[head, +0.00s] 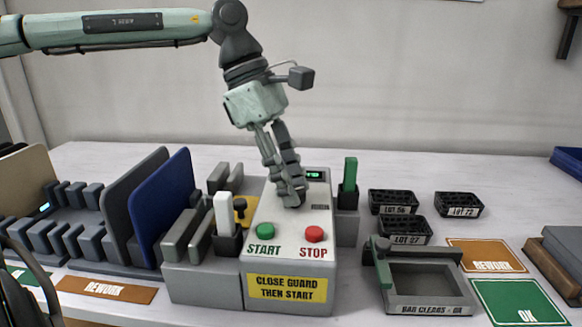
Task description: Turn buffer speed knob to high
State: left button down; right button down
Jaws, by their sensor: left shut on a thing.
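The control box (262,216) stands in the middle of the table, with a sloped pale top carrying a green START button (265,231), a red STOP button (314,234) and a small green-lit display (314,174). My left gripper (293,196) reaches down from above. Its fingers are shut at the panel surface, just above the buttons and below the display. The buffer speed knob is hidden behind the fingertips, which are closed on it. Its pointer and setting marks cannot be seen. My right gripper is not in view.
A white lever (224,214) and a green upright handle (349,174) flank the panel. Dark blue and grey boards (164,203) stand left. Black lot trays (402,228) and a grey tray (426,308) lie right. Bare table lies behind the lot trays.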

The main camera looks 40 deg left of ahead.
pick_arm(q)
jog(key=m+g, duration=0.1)
jog(key=m, duration=0.1)
jog(key=shift+w+m+p, duration=0.1)
jog(key=shift+m+p, duration=0.3)
jog(key=shift+m+g, duration=0.6)
jog(key=shift+m, duration=0.9)
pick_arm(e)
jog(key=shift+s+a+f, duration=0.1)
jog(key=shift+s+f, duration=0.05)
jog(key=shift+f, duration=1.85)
pick_arm(q)
jog(key=c, duration=1.2)
grip_release()
